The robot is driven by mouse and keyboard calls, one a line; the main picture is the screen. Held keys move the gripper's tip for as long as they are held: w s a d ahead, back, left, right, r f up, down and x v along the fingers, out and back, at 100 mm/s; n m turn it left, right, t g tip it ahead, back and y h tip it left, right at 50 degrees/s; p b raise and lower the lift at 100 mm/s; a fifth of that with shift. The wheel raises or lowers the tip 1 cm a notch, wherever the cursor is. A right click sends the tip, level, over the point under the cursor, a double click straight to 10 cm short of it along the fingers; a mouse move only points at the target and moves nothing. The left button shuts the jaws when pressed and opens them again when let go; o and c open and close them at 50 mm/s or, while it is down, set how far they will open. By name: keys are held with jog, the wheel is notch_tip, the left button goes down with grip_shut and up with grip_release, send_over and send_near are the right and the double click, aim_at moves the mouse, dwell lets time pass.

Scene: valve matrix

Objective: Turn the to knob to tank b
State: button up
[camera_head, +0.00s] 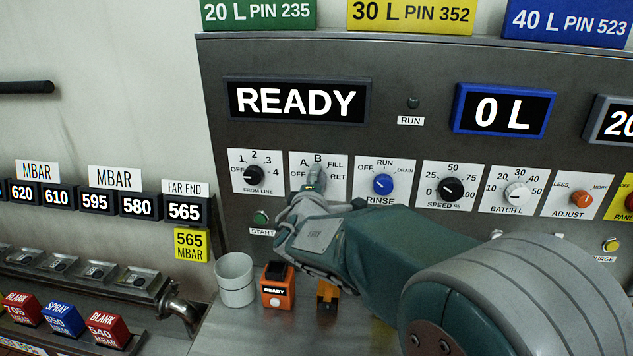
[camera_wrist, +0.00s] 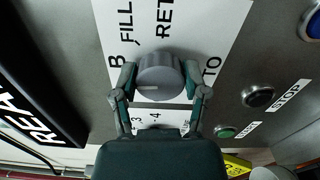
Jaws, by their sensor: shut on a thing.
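The grey TO knob (camera_wrist: 165,70) sits on a white plate (camera_wrist: 215,30) between my two fingertips in the wrist view. My gripper (camera_wrist: 159,88) is shut on it, one finger on each side. A short pale mark on the knob points left, toward the side where the B label (camera_wrist: 115,62) is; the left finger partly covers that side, so I cannot tell its exact setting. FILL and RET show above the knob. In the head view my gripper (camera_head: 317,185) hides most of the knob, below the B label (camera_head: 318,158).
The FROM LINE knob (camera_head: 254,175) is close on the left and the blue RINSE knob (camera_head: 383,184) on the right. The green START button (camera_head: 261,218) is below left. A white cup (camera_head: 235,280) and an orange READY device (camera_head: 277,287) stand on the ledge below my arm.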

jog(key=shift+f+m, duration=0.15)
jog(key=shift+m, duration=0.35)
jog(key=shift+f, duration=0.1)
jog(key=o, duration=1.1)
jog(key=shift+d, duration=0.1)
jog(key=shift+o, duration=0.2)
jog(key=s+a, duration=0.2)
jog(key=s, duration=0.9)
jog(key=shift+s+a, duration=0.25)
jog(key=shift+s, duration=0.15)
